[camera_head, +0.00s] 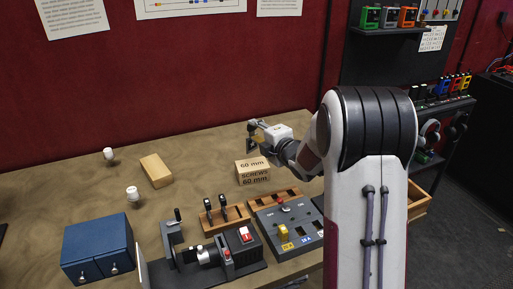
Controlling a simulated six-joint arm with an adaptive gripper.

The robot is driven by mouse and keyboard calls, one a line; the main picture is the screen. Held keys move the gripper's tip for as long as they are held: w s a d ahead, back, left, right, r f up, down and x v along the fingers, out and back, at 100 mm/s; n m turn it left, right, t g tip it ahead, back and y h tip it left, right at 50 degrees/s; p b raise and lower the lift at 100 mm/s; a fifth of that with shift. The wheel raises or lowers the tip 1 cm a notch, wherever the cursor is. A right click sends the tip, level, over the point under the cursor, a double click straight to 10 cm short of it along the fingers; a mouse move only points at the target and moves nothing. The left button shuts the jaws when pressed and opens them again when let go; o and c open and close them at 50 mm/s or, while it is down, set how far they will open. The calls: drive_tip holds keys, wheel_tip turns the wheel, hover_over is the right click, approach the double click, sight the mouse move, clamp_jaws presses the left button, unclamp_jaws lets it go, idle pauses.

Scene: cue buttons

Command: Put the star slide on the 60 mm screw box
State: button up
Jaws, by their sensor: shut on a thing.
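The 60 mm screw box (252,172) is a tan cardboard box printed "60 mm SCREWS". It sits upright on the table, just behind the grey switch panel. My gripper (256,138) is above and behind the box in this view, with its fingers pointing left. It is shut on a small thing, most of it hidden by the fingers. Its shape and markings are too small to make out, so I cannot confirm from the picture that it is the star slide. No star slide shows clearly elsewhere on the table.
A wooden block (156,171) and two white knobs (108,154) stand at the left. A blue cabinet (98,247), a dark machine (215,255), a wooden holder (224,215) and a grey switch panel (287,226) fill the front. The table's middle (205,155) is clear.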

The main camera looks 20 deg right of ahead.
sight(253, 143)
drive_tip(key=shift+f, duration=0.75)
drive_tip(key=shift+f, duration=0.15)
drive_tip(key=shift+f, duration=1.75)
drive_tip(key=shift+f, duration=0.15)
drive_tip(key=o, duration=1.1)
drive_tip(key=shift+r, duration=0.2)
drive_tip(key=shift+v, duration=6)
